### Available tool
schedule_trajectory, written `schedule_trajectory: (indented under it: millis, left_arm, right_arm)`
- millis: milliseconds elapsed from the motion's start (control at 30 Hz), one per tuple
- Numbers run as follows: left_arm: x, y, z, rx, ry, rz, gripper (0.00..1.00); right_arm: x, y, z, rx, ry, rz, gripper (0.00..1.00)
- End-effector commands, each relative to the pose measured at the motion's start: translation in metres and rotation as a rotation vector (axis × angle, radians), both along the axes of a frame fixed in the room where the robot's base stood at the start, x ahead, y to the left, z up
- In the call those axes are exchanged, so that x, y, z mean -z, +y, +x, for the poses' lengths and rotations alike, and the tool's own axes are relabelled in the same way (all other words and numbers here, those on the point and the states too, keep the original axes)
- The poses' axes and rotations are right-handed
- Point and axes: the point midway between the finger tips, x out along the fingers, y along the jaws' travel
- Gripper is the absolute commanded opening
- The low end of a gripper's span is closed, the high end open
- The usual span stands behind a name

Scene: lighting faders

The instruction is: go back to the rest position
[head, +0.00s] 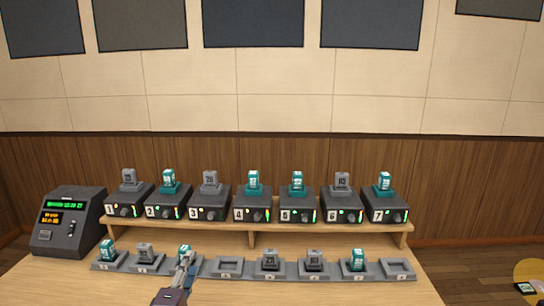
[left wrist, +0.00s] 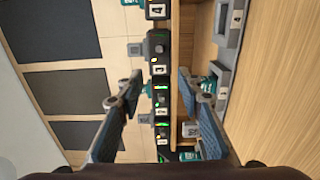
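My left gripper (head: 185,264) is low at the front of the desk, over the tray row just in front of its third slot. In the left wrist view its two fingers (left wrist: 158,92) are spread wide with nothing between them. A teal block (head: 184,250) stands in the third slot, partly hidden by the gripper; I cannot tell from the head view whether they touch. The numbered fader modules (head: 252,214) stand in a row on the shelf, each with a grey or teal block on top. My right gripper is not in view.
A dark console (head: 67,224) with lit displays stands at the left. The tray row (head: 228,273) holds grey and teal blocks; the fourth slot and the far right slot (head: 397,272) are empty. The wooden shelf (head: 300,231) rises behind. Bare desk (head: 330,291) lies in front.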

Motion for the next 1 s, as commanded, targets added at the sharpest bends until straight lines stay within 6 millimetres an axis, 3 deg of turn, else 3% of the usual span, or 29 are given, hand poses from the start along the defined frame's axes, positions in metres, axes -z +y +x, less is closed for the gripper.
schedule_trajectory:
  millis: [67,333,567,667,800,1000]
  left_arm:
    - [0.005,-0.004,-0.006,0.019,0.015,0.037,0.34]
    - [0.035,-0.028,-0.040,0.137,0.116,0.259,0.34]
    - [0.077,-0.052,-0.098,0.299,0.252,0.542,0.34]
    - [0.100,-0.059,-0.135,0.394,0.331,0.697,0.34]
    - [0.135,-0.063,-0.209,0.568,0.472,0.957,0.34]
    - [0.161,-0.053,-0.302,0.781,0.639,1.224,0.34]
  right_arm:
    - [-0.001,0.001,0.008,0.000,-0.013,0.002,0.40]
    - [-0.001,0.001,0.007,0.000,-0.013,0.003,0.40]
    - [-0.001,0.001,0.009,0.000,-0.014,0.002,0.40]
    - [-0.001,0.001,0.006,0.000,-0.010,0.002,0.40]
    - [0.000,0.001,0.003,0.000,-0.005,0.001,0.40]
    - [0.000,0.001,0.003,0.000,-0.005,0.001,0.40]
